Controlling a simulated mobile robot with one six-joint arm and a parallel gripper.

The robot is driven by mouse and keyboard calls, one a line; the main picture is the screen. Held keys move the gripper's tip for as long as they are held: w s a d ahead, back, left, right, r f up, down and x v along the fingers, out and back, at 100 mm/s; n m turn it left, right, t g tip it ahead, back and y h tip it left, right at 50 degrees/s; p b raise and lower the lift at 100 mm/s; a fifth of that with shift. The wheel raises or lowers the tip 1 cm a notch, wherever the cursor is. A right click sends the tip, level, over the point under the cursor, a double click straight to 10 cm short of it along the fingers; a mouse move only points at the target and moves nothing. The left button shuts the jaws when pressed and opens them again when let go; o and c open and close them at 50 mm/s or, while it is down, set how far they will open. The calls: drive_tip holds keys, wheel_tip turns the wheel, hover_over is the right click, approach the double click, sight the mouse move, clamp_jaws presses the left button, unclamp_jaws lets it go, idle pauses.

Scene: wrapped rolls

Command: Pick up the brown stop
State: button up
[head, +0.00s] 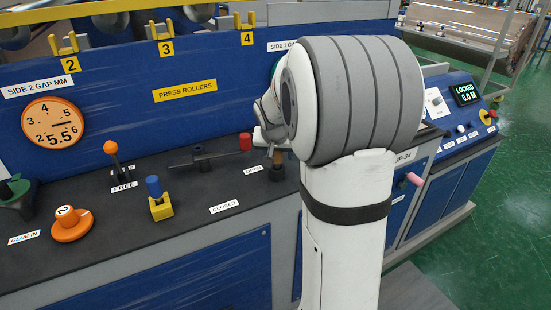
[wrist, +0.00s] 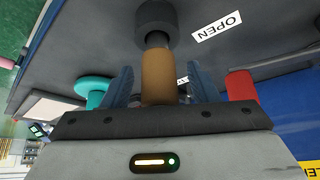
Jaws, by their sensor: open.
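The brown stop (wrist: 158,72) is a brown cylinder on a dark shaft that rises from a round black base (wrist: 155,20). In the wrist view it stands between the two blue fingers of my gripper (wrist: 161,86), with a gap visible on each side. My gripper is open. In the head view the brown stop (head: 278,157) shows by the OPEN label, partly covered. My white arm and wrist hide most of my gripper there.
A red cylinder (head: 246,141) stands close by the brown stop; it also shows in the wrist view (wrist: 241,85). A teal knob (wrist: 94,88) is on the other side.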

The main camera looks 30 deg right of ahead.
drive_tip(key=c, duration=1.1)
